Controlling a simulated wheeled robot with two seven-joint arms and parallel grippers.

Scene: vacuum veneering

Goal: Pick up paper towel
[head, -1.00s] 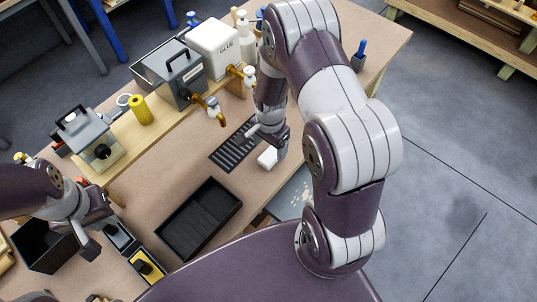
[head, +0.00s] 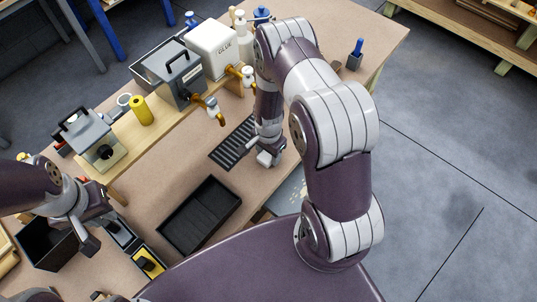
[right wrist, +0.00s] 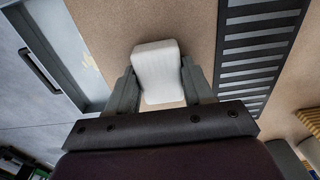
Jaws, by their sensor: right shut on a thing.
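The paper towel (right wrist: 157,66) is a small white folded pad. In the right wrist view it sits between the fingers of my right gripper (right wrist: 160,88), which is shut on it. In the head view my right gripper (head: 268,156) is over the tabletop, beside the black slotted grille, and mostly hides the towel. I cannot tell whether the towel touches the table. My left gripper (head: 92,232) is at the left, above the dark boxes, apart from the towel; its jaw opening is unclear.
A black tray (head: 236,204) lies on the table (head: 160,178) in front. The slotted grille (right wrist: 262,42) is right of the towel in the wrist view. A wooden shelf holds a white glue container (head: 213,48), a grey box (head: 180,75) and a yellow roll (head: 141,110).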

